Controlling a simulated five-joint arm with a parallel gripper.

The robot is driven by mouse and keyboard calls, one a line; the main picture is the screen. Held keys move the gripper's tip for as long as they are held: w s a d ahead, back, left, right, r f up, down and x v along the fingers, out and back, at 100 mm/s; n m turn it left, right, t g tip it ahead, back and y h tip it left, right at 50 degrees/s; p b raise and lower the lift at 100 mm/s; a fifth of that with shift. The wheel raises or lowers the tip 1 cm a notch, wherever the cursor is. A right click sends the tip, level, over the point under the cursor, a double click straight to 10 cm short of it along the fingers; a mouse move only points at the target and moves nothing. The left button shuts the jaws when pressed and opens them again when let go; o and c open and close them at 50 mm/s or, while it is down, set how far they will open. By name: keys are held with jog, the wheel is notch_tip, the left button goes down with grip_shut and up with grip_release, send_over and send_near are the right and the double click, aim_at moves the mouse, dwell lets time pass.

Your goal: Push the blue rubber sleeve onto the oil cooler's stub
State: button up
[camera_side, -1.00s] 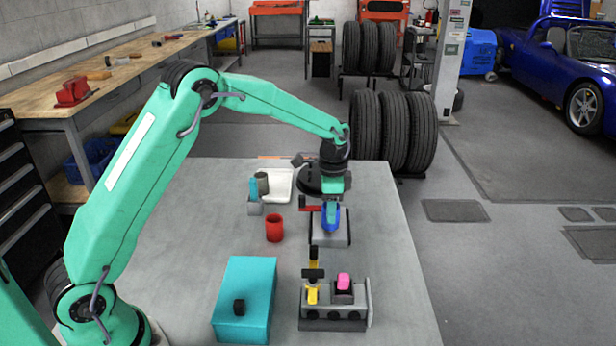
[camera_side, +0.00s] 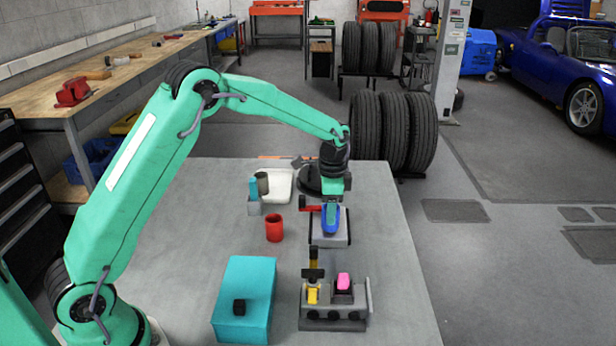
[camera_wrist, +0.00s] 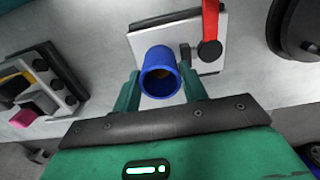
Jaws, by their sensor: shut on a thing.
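The blue rubber sleeve (camera_side: 330,220) is held at the end of my arm, over a light grey block with dark edges (camera_side: 317,240). In the wrist view the sleeve (camera_wrist: 157,56) is an open tube seen at a slant, with something dark yellowish inside its bore. My gripper (camera_wrist: 161,84) has its two green fingers closed on either side of the sleeve; it also shows in the side view (camera_side: 331,203). The block carries a red lever (camera_side: 311,208). The stub cannot be clearly made out, and whether the sleeve touches it cannot be told.
A grey fixture with yellow and pink parts (camera_side: 335,316) stands in front. A teal box (camera_side: 243,292) and a red cup (camera_side: 274,228) are to the left. A white tray (camera_side: 284,190) and a dark round base (camera_side: 310,180) lie behind. The table's right side is clear.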

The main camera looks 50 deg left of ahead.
jog(key=shift+f, duration=0.4)
jog(key=o, duration=0.6)
jog(key=shift+o, duration=0.2)
notch_tip(320, 180, up, 11)
dwell(1.5)
dwell(0.4)
